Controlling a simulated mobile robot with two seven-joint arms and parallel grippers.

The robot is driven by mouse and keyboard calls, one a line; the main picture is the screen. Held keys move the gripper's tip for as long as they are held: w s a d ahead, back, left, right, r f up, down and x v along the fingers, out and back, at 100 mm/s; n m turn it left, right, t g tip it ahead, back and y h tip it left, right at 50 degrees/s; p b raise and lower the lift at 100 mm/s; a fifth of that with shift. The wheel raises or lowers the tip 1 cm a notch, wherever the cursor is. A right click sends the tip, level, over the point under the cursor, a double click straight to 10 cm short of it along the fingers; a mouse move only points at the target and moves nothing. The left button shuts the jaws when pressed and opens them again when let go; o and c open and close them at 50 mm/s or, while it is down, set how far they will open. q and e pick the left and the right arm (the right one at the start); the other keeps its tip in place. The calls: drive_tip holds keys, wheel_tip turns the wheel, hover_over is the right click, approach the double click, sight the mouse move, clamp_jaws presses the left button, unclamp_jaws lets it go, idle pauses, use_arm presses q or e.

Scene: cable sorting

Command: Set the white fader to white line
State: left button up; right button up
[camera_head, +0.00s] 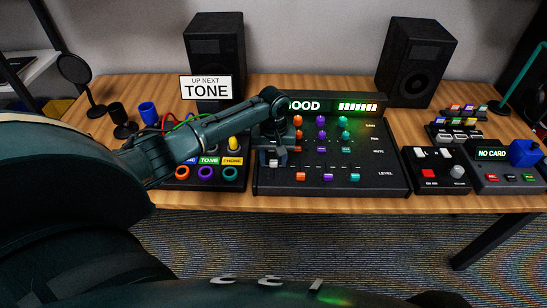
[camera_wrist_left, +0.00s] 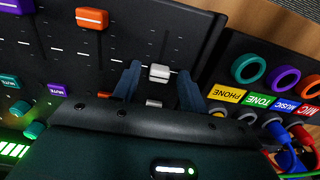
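The white fader (camera_wrist_left: 160,73) is a small white cap on the dark mixer, in the leftmost fader column in the head view. My left gripper (camera_wrist_left: 157,82) is over the mixer with its two dark fingers apart, one on each side of the white fader. Gaps show between the cap and the fingers. In the head view my left gripper (camera_head: 276,161) partly hides this column. My right gripper is not in view.
An orange fader (camera_wrist_left: 92,18) and a purple fader (camera_head: 327,177) stand in neighbouring columns of the mixer (camera_head: 385,190). A box with coloured ring sockets (camera_head: 208,172) stands to its left. A red-button box (camera_head: 428,173) and a card reader (camera_head: 492,154) stand to its right.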

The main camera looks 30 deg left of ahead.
sight(274, 162)
use_arm(q)
wheel_tip(274, 162, up, 13)
idle(0.7)
drive_tip(key=shift+d, duration=0.1)
drive_tip(key=s+d+f+m+t+h, duration=0.15)
drive_tip(key=s+d+f+m, duration=0.45)
drive_tip(key=s+d+f, duration=0.6)
drive_tip(key=s+a+r+m+t+y, duration=0.1)
drive_tip(key=s+r+m+t, duration=0.15)
drive_tip(key=s, duration=1.35)
drive_tip(key=w+d+f+t+h+p, duration=0.1)
drive_tip(key=w+d+f+t+h, duration=0.2)
drive_tip(key=w+d+f+t, duration=0.2)
drive_tip(key=shift+w+d+f+m+t, duration=0.2)
drive_tip(key=shift+w+d+m+t, duration=0.25)
drive_tip(key=shift+w+d+t, duration=0.3)
